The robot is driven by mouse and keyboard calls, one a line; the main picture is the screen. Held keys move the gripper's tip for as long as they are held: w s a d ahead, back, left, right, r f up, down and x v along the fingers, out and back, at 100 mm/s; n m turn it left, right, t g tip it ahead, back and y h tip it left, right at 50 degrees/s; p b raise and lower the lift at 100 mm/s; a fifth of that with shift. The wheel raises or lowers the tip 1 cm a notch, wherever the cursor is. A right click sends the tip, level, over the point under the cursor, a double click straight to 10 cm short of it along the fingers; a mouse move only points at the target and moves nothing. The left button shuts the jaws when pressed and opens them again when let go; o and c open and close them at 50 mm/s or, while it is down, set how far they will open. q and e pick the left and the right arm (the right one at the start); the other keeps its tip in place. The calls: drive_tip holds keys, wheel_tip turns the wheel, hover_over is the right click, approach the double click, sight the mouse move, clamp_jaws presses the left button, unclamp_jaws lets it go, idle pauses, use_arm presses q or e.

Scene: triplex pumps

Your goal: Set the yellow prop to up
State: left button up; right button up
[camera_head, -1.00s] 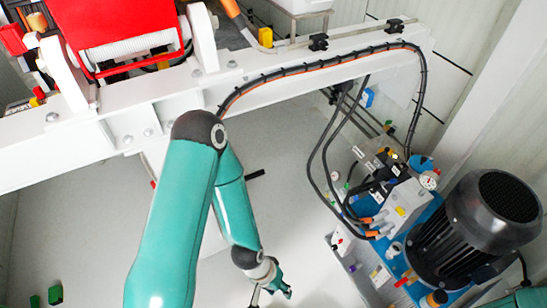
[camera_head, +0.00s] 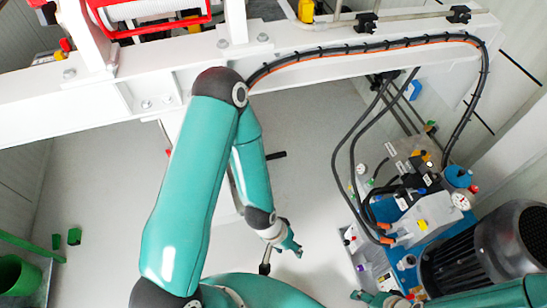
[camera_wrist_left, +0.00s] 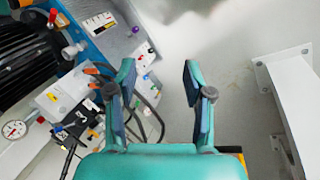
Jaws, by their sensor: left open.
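Small yellow parts show in the head view: one on the white beam at the top (camera_head: 305,11) and one on the hydraulic unit (camera_head: 422,225). I cannot tell which, if either, is the yellow prop, nor its setting. My left gripper (camera_head: 279,257) hangs above the open grey floor, left of the hydraulic unit. In the left wrist view my left gripper (camera_wrist_left: 158,85) is open, with its two fingers apart and nothing between them. A teal part of my right arm shows at the bottom right, and its fingers are not clear.
The hydraulic unit with hoses and blue base (camera_head: 437,215) stands at the right, beside a black motor (camera_head: 490,245). A white beam (camera_head: 130,105) crosses the top with a black cable (camera_head: 370,45). A green bin (camera_head: 18,275) is at the lower left. Grey floor is clear between.

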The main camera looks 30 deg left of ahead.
use_arm(q)
drive_tip(key=w+a+f+n+t+y+b, duration=0.1)
drive_tip(key=w+a+f+n+t+b, duration=0.25)
drive_tip(key=w+f+b, duration=0.45)
drive_tip(key=n+t+y+b, duration=1.1)
drive_tip(key=n+b, duration=0.6)
drive_tip(key=b, duration=1.2)
approach(274, 157)
drive_tip(key=b+x, duration=0.1)
drive_tip(key=x, duration=0.2)
drive_tip(key=b+x, duration=0.1)
drive_tip(key=x, duration=0.3)
drive_tip(key=f+b+x, duration=0.1)
drive_tip(key=x, duration=0.2)
drive_tip(key=shift+w+a, duration=0.2)
drive_tip(key=shift+w, duration=0.2)
drive_tip(key=shift+c, duration=0.4)
clamp_jaws()
